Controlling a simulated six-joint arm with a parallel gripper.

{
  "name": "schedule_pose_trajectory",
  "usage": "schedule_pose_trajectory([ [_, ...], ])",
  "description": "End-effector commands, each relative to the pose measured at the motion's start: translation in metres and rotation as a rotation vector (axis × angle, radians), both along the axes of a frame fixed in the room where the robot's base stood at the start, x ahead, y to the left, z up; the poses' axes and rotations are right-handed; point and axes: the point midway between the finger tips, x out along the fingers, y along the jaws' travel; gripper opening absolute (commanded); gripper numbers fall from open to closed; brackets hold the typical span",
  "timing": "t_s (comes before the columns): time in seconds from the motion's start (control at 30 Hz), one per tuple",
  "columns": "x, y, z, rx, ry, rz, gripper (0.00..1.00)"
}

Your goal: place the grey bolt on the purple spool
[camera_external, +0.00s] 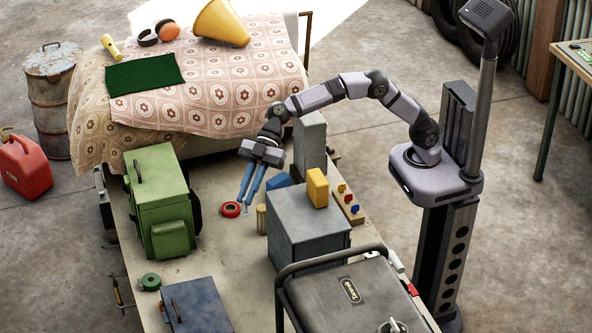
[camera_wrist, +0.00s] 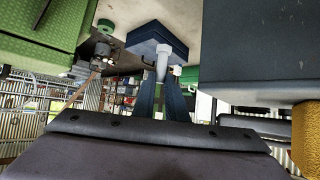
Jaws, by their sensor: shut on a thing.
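My gripper (camera_external: 246,201) points down over the table, with its two blue fingers close together. In the wrist view the fingers (camera_wrist: 162,92) are shut on the grey bolt (camera_wrist: 164,54), a pale bolt with a wider head. In the external view only a small pale bit of the bolt (camera_external: 245,212) shows at the fingertips, just right of a red ring (camera_external: 231,209). I cannot tell the gap between the bolt and the tabletop. I cannot make out a purple spool in either view.
A green cabinet (camera_external: 158,190) stands left of my gripper. A grey box (camera_external: 305,230) carrying a yellow block (camera_external: 317,187) stands to the right, with a small tan cylinder (camera_external: 262,218) beside it. A green roll (camera_external: 149,283) and dark blue box (camera_external: 198,303) are nearer the front. Bare tabletop (camera_external: 225,250) lies between.

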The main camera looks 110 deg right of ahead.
Motion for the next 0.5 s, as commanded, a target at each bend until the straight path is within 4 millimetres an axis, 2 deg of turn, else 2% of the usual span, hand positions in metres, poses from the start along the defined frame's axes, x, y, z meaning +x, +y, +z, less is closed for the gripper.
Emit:
schedule_pose_trajectory([
  [0.17, -0.002, 0.007, 0.01, 0.0, -0.004, 0.009, 0.0],
  [0.27, -0.005, 0.019, 0.025, -0.001, -0.005, 0.021, 0.0],
  [0.37, -0.012, 0.038, 0.048, 0.001, -0.007, 0.038, 0.0],
  [0.5, -0.03, 0.074, 0.091, 0.0, -0.007, 0.072, 0.0],
])
